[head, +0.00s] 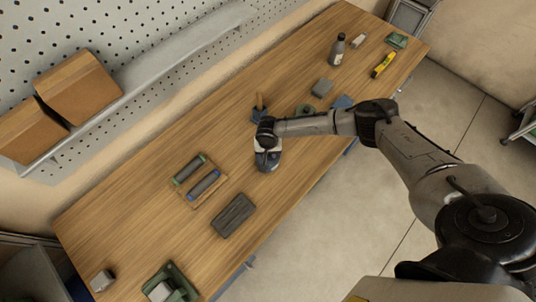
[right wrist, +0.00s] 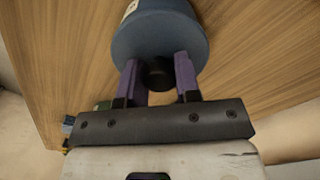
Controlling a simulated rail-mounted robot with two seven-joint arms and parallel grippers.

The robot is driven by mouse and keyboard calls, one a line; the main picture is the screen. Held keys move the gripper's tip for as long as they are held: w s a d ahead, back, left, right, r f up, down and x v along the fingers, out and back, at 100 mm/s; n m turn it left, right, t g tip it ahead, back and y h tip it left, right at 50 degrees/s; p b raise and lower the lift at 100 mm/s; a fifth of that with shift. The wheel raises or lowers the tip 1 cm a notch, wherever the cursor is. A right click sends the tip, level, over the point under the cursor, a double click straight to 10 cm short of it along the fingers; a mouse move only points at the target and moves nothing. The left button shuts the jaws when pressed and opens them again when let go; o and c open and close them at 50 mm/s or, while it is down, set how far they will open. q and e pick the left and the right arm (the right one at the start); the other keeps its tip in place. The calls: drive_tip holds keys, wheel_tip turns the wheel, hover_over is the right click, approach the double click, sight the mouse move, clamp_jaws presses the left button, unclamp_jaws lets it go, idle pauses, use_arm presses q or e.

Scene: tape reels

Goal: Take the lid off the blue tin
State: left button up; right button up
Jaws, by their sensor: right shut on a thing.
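The blue tin (head: 268,165) stands on the wooden table near its front edge, partly hidden under my right gripper (head: 267,149). In the right wrist view the tin's round blue lid (right wrist: 160,40) faces the camera, with a dark knob (right wrist: 158,74) on it. The purple fingers of my right gripper (right wrist: 157,78) are shut on this knob from both sides. I cannot tell whether the lid is apart from the tin. My left gripper is not in view.
A tray with two rolls (head: 203,187) and a dark block (head: 234,215) lie left of the tin. Bare table lies behind the tin.

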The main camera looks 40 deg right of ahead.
drive_tip(key=shift+c, duration=0.9)
drive_tip(key=shift+r, duration=0.1)
